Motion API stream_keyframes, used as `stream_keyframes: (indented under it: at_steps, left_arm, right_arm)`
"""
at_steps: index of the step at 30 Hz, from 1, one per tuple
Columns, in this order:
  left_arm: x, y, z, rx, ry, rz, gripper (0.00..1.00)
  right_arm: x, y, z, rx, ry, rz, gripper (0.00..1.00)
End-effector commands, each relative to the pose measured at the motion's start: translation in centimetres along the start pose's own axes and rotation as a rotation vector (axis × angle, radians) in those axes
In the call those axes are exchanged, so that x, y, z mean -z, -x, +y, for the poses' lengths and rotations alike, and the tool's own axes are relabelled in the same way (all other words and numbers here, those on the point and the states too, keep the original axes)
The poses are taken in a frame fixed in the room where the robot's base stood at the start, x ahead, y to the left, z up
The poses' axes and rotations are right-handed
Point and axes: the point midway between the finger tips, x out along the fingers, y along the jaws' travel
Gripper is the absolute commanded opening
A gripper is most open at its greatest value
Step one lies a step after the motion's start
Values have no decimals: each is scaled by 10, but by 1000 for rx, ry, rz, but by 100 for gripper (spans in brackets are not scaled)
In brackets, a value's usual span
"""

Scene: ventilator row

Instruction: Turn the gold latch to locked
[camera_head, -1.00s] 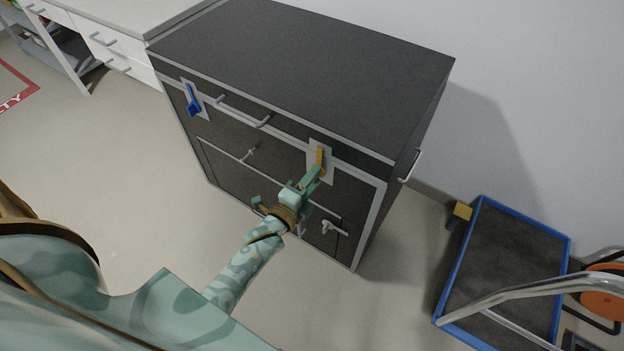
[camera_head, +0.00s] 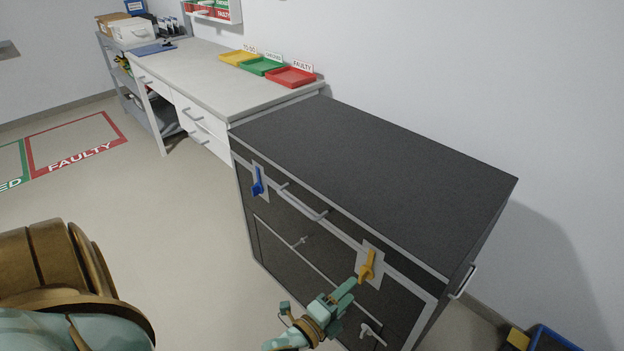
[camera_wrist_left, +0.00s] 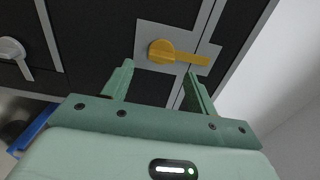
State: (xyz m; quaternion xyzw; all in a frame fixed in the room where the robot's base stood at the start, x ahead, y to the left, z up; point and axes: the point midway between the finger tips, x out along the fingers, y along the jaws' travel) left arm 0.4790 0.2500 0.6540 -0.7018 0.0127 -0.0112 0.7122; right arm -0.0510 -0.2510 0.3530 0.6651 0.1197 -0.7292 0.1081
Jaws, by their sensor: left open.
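The gold latch (camera_head: 367,266) sits on a light plate at the right of the dark cabinet's front. Its handle points up from the round pivot in the head view. In the left wrist view the gold latch (camera_wrist_left: 175,53) lies just beyond the fingertips, its handle pointing right across the seam. My left gripper (camera_head: 350,288) is open in front of and slightly below the latch; its spread fingers also show in the left wrist view (camera_wrist_left: 158,82), with nothing between them. My right gripper is out of view.
A blue latch (camera_head: 258,182) is at the cabinet's left. A drawer handle (camera_head: 302,202) sticks out between the latches, and a grey knob (camera_head: 371,335) is lower down. The cabinet top (camera_head: 370,170) is bare. A blue-edged cart (camera_head: 550,340) stands at the lower right.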

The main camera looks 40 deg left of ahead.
Motion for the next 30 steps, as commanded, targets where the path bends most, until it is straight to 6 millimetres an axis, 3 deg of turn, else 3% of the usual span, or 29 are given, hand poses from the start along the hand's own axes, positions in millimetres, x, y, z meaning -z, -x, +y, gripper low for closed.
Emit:
stream_keyframes:
  at_steps: [6, 12, 18, 30]
  left_arm:
    - [0, 62, -2, -2, -2, 1, 58]
    - [0, 100, -1, -2, -2, 0, 58]
    - [0, 114, 0, -1, -2, 0, 58]
    - [0, 115, 0, -1, -2, 1, 58]
  right_arm:
    - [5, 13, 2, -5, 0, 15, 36]
    - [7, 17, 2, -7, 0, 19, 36]
    - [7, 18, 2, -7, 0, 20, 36]
    - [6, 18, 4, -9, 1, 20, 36]
